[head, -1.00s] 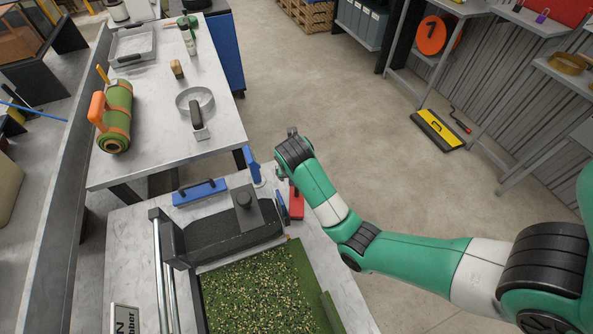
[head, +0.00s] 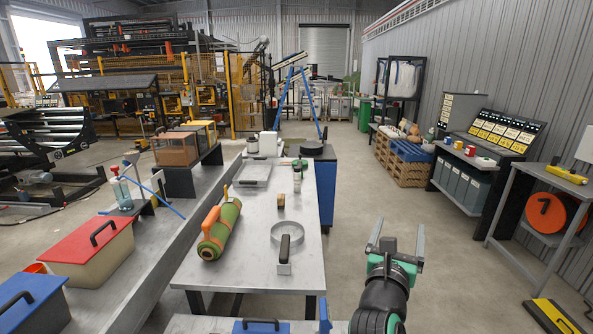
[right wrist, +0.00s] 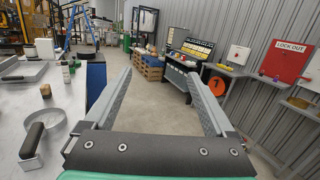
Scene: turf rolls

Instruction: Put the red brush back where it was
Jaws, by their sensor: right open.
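I cannot make out the red brush in either view now. My right gripper (head: 397,236) is open and empty, raised over the floor to the right of the grey table (head: 190,272). In the right wrist view its two fingers (right wrist: 158,78) stand wide apart with only floor and distant furniture between them. Most of that near table is out of frame. My left gripper is not in view.
A red-lidded box (head: 85,248) stands at left. The floor (head: 370,180) right of the table is clear.

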